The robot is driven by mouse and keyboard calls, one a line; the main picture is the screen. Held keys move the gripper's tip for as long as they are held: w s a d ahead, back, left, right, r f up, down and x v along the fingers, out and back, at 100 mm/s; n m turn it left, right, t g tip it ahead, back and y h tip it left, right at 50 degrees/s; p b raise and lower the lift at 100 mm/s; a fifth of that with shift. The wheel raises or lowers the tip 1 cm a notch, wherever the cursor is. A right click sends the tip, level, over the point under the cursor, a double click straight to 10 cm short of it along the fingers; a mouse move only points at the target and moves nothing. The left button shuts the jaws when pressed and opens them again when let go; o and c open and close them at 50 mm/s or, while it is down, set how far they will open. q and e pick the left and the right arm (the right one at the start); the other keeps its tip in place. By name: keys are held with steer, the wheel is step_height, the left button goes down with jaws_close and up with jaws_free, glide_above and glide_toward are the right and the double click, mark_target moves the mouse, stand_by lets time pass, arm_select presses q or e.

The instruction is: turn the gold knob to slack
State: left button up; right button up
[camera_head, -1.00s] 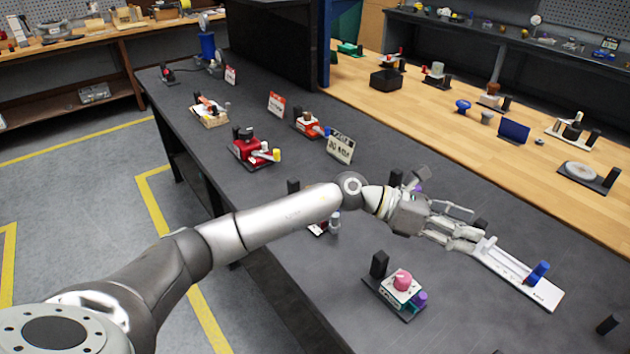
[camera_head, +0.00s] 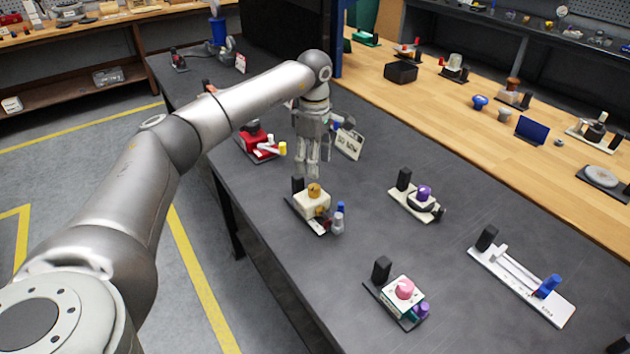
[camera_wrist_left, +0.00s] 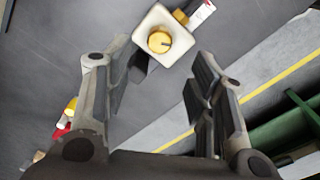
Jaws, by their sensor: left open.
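The gold knob (camera_head: 314,189) sits on top of a cream block (camera_head: 308,205) on a dark base plate, on the dark table. In the left wrist view the round gold knob (camera_wrist_left: 159,42) shows at the top centre, on its pale block (camera_wrist_left: 165,22). My left gripper (camera_head: 313,170) points down, just behind the block in the head view, above the table. Its fingers (camera_wrist_left: 160,95) are apart and empty, and the knob appears beyond them, not touching. My right gripper is not in view.
A black post (camera_head: 297,185) stands beside the block; grey and blue cylinders (camera_head: 338,220) stand at its right. A red device (camera_head: 257,145) and a white sign (camera_head: 349,144) are near my left gripper. Purple-knob (camera_head: 424,192), pink-knob (camera_head: 405,289) and slider (camera_head: 520,280) devices stand apart, with bare table between.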

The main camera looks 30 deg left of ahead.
mark_target(314, 187)
arm_select(q)
step_height(314, 187, down, 8)
steer(key=shift+r+p, duration=0.1)
steer(key=shift+p, duration=0.75)
steer(key=shift+c, duration=0.3)
steer(key=c, duration=1)
